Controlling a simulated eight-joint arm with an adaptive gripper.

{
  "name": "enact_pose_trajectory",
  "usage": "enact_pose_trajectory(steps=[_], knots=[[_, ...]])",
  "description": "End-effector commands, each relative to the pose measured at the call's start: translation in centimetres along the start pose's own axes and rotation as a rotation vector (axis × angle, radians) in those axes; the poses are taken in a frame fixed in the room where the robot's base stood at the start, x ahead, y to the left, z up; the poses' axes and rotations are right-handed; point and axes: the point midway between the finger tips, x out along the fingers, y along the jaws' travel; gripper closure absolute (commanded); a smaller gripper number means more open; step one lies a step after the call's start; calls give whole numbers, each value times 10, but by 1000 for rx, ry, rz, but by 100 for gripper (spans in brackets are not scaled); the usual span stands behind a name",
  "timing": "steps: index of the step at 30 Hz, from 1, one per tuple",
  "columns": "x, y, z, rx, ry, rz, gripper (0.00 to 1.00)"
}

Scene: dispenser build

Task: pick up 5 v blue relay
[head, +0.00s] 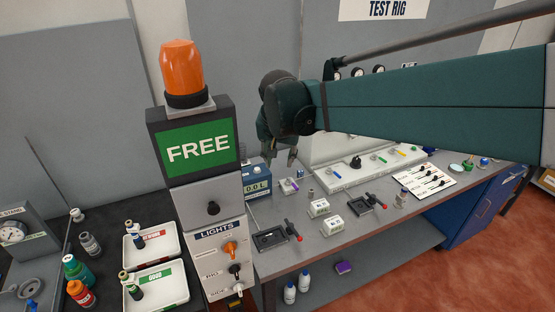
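My gripper (280,160) hangs over the back of the grey workbench, its fingers pointing down. The fingertips look spread apart, with nothing seen between them. No part can be clearly read as a 5 V blue relay. A small purple-and-white part (290,187) lies on the bench below my gripper. Two white labelled blocks (319,207) (331,226) sit nearer the front; their print is too small to read. A small blue-topped item (484,163) is at the far right of the bench.
A signal post with a green FREE sign (198,148) stands in front, hiding the bench's left end. A blue box (258,187) is beside it. Toggle clamps with red handles (276,238) (367,203) sit on the bench. A purple block (343,267) lies on the lower shelf.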

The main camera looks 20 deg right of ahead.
Motion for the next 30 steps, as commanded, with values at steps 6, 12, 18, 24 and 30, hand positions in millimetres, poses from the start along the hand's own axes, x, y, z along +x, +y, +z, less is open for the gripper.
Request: enact_pose_trajectory(steps=[6,12,18,24,30], knots=[[26,-6,-32,95,-15,44,68],[52,-10,-60,182,-25,86,68],[81,-13,-85,270,-31,130,68],[113,-14,-109,360,-34,174,68],[146,-13,-131,450,-34,218,68]])
